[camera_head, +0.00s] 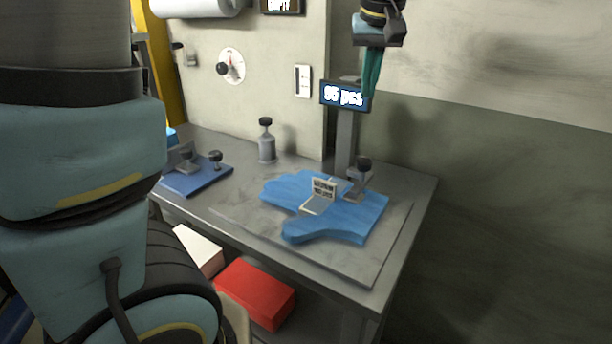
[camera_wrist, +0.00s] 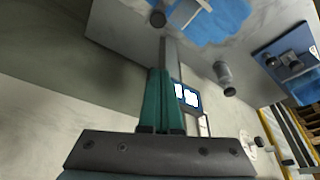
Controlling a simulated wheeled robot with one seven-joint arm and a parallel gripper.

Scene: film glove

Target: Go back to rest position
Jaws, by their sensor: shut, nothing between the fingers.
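My gripper (camera_head: 371,88) hangs at the top right of the head view, above and behind the table, in front of the small display. Its teal fingers point down and are shut with nothing between them. In the wrist view the shut fingers (camera_wrist: 161,80) stand in the middle. A blue glove-shaped film piece (camera_head: 345,212) lies flat on the table (camera_head: 428,200), well below my gripper. A small grey hinged piece (camera_head: 318,198) and a clamp with a dark knob (camera_head: 360,180) sit on it.
A display reading "95 pcs" (camera_head: 345,95) stands on a post very near my fingers. A grey knobbed post (camera_head: 266,142) and a blue plate with clamps (camera_head: 205,178) stand at left. A red box (camera_head: 256,293) is below the table. The space right of the table is free.

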